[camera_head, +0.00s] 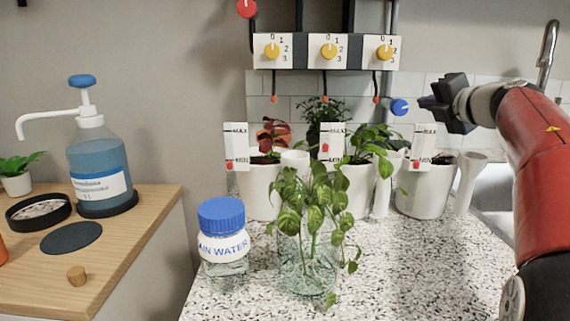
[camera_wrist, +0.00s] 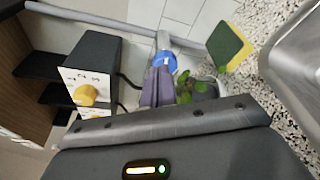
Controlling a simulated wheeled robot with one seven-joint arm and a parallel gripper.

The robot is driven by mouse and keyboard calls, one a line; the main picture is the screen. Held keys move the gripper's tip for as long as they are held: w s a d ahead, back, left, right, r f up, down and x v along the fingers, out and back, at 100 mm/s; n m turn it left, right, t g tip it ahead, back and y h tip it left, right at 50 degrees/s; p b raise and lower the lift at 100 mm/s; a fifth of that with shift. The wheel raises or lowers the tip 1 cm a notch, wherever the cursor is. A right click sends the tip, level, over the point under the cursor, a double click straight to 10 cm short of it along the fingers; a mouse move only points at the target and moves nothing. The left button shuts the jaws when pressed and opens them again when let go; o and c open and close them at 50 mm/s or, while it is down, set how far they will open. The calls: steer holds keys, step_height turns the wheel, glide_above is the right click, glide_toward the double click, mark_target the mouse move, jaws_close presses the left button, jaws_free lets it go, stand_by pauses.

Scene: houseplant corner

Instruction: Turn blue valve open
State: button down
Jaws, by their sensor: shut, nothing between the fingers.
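The blue valve (camera_head: 399,106) is a round blue knob on the grey pipe, just below the row of dials at the upper right. In the wrist view the blue valve (camera_wrist: 167,60) shows right at the ends of my fingers. My gripper (camera_head: 428,102) comes in from the right at the valve's height, with its fingertips close to the knob's right side. The wrist view shows the fingers of my gripper (camera_wrist: 160,70) together with nothing between them. I cannot tell whether the tips touch the knob.
White dial boxes with yellow knobs (camera_head: 328,50) hang above and left of the valve. White pots (camera_head: 428,190) with plants stand below. A glass jar with a plant (camera_head: 307,262) and a rain water jar (camera_head: 222,245) stand in front. A sink (camera_head: 495,200) lies at the right.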

steer(key=x, duration=0.1)
steer(key=p+x, duration=0.1)
steer(key=x, duration=0.1)
steer(key=d+p+x, duration=0.1)
steer(key=x, duration=0.1)
steer(key=shift+r, duration=0.3)
steer(key=shift+a+f, duration=0.2)
steer(key=shift+a, duration=0.05)
stand_by(0.5)
steer(key=shift+w+d+f, duration=0.1)
steer(key=shift+f, duration=0.2)
steer(key=shift+d+r, duration=0.15)
steer(key=shift+d, duration=0.2)
steer(key=a+b+v, duration=0.1)
steer(key=v, duration=0.5)
steer(key=shift+f, duration=0.3)
stand_by(0.3)
